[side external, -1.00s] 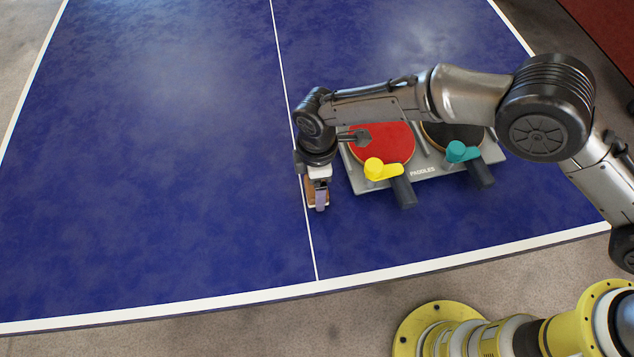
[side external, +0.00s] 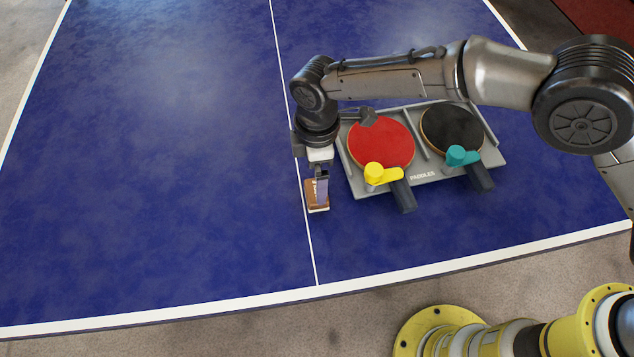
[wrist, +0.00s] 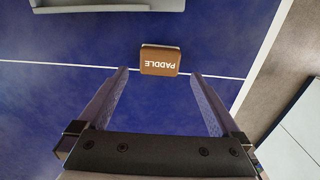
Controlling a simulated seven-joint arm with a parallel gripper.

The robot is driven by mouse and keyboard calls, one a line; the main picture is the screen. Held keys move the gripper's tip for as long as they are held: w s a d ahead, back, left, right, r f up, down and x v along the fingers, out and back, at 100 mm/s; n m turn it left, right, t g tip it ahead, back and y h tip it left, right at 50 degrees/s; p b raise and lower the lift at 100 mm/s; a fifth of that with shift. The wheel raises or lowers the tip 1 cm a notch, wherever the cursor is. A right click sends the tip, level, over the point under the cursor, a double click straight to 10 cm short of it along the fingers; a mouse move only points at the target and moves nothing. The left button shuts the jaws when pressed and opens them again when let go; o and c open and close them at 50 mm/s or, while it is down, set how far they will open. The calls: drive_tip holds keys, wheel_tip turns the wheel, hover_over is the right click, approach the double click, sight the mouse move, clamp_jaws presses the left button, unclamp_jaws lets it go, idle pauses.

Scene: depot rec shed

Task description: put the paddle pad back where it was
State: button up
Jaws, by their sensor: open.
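The paddle pad (wrist: 161,62) is a small brown block with a pale base, and its top reads PADDLE. In the side view the pad (side external: 312,197) lies on the blue table, just right of the white centre line and left of the paddle tray. My gripper (wrist: 159,76) is open and empty. In the wrist view its fingertips frame the pad's near edge, and the pad shows beyond them. In the side view my gripper (side external: 321,188) is above the pad, and one finger hides part of it.
A grey tray (side external: 428,178) marked PADDLES holds a red paddle (side external: 378,142) and a black paddle (side external: 450,128). The table (side external: 170,170) left of the line is clear.

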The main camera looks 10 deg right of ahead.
drive_tip(key=shift+r, duration=2.75)
drive_tip(key=s+d+r+m+t+y, duration=0.1)
drive_tip(key=d+r+m, duration=0.3)
drive_tip(key=d+r, duration=0.65)
drive_tip(key=d+r+m+t, duration=0.1)
drive_tip(key=d+r+m, duration=0.3)
drive_tip(key=d+r, duration=0.7)
drive_tip(key=s+d+m+t, duration=0.1)
drive_tip(key=s+d+m, duration=0.2)
drive_tip(key=s+d, duration=0.35)
drive_tip(key=s+d+m+t, duration=0.15)
drive_tip(key=s+d, duration=0.25)
drive_tip(key=d, duration=0.5)
drive_tip(key=s+d+f+m, duration=0.2)
drive_tip(key=s+d, duration=0.1)
drive_tip(key=s, duration=0.2)
drive_tip(key=s+d+f+m+t+h, duration=0.1)
drive_tip(key=s+d+f+m, duration=0.1)
drive_tip(key=s, duration=0.4)
drive_tip(key=shift+d+m, duration=0.65)
drive_tip(key=shift+m, duration=0.1)
